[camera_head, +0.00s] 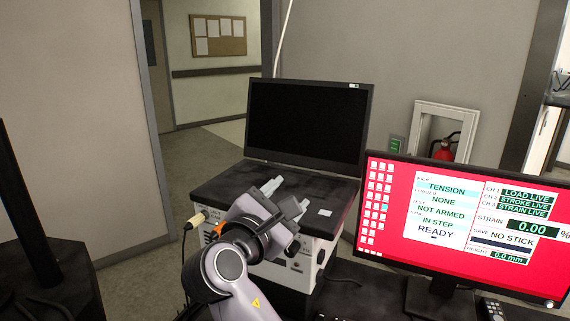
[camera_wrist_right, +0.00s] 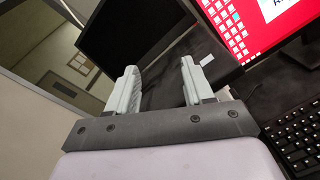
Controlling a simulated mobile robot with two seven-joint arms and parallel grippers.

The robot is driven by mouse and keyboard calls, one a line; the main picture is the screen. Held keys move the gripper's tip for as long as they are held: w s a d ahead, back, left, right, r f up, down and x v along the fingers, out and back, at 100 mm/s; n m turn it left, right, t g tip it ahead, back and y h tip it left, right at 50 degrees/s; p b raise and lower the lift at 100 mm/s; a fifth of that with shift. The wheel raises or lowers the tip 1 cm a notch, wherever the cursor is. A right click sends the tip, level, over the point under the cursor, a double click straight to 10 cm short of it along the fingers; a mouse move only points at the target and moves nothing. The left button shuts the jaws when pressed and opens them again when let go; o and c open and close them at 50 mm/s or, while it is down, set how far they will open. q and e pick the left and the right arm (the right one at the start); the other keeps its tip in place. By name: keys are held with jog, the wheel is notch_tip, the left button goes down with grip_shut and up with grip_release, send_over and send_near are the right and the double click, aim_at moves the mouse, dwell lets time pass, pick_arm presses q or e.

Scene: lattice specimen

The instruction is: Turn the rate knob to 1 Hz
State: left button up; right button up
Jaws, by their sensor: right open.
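My right gripper (camera_head: 287,194) is above the dark top of a white instrument unit (camera_head: 312,248), in front of a black monitor. Its two pale fingers are spread apart with nothing between them; the right wrist view shows the same open gap (camera_wrist_right: 158,68). The unit's front panel carries small dark fittings, but my arm covers much of it. I cannot tell which of them, if any, is the rate knob. The right wrist view does not show the front panel. My left gripper is not in view.
A black monitor (camera_head: 305,122) stands at the back of the unit. A red status screen (camera_head: 465,215) stands at the right, reading READY and NOT ARMED. A cable with a pale plug (camera_head: 199,218) is at the unit's left. A keyboard (camera_wrist_right: 297,140) lies at the right.

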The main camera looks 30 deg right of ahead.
notch_tip(320, 180, up, 7)
jog(key=shift+f, duration=0.15)
dwell(1.2)
